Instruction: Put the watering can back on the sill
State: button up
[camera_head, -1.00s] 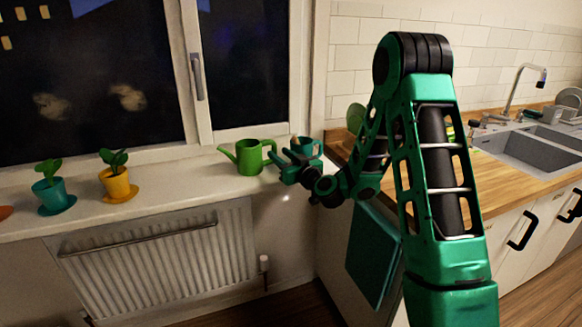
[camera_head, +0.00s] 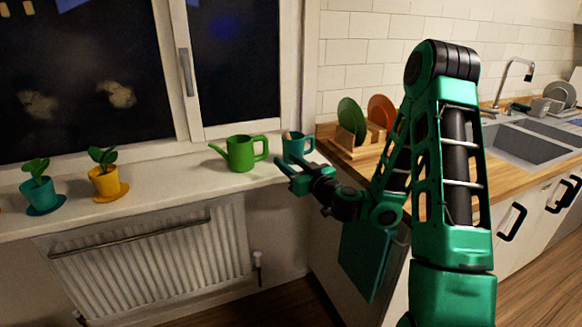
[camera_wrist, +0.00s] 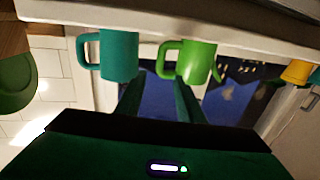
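The green watering can (camera_head: 240,153) stands upright on the white window sill (camera_head: 150,191), its spout to the left and its handle to the right. It also shows in the wrist view (camera_wrist: 197,62), which looks upside down. My gripper (camera_head: 284,173) is open and empty, at the front of the sill, to the right of the can and apart from it. In the wrist view its two fingers (camera_wrist: 158,97) are spread with nothing between them.
A teal mug (camera_head: 297,147) with something in it stands right of the can, close behind my gripper. Potted plants in teal (camera_head: 42,194) and yellow (camera_head: 104,182) pots stand at left. A radiator (camera_head: 150,255) is below. The wooden counter with a dish rack (camera_head: 356,149) is at right.

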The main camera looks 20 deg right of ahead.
jog(key=s+a+n+g+y, duration=0.4)
jog(key=s+a+n, duration=0.1)
jog(key=a, duration=0.3)
jog(key=s+f+g, duration=0.5)
jog(key=s, duration=0.2)
jog(key=s+d+m+g+h, duration=0.5)
jog(key=s+d+m+h, duration=0.1)
jog(key=s+d, duration=0.8)
jog(key=s+d+r+m+g, duration=0.1)
jog(key=s+m, duration=0.1)
jog(key=s, duration=0.3)
jog(key=s+d+r+m+g, duration=0.1)
jog(key=s+m, duration=0.2)
jog(key=s, duration=0.3)
jog(key=s+d+r+m+g+h, duration=0.1)
jog(key=s+d+r+m, duration=0.1)
jog(key=s, duration=0.4)
jog(key=shift+s+m+g, duration=0.25)
jog(key=shift+m+g, duration=0.05)
jog(key=shift+g, duration=0.1)
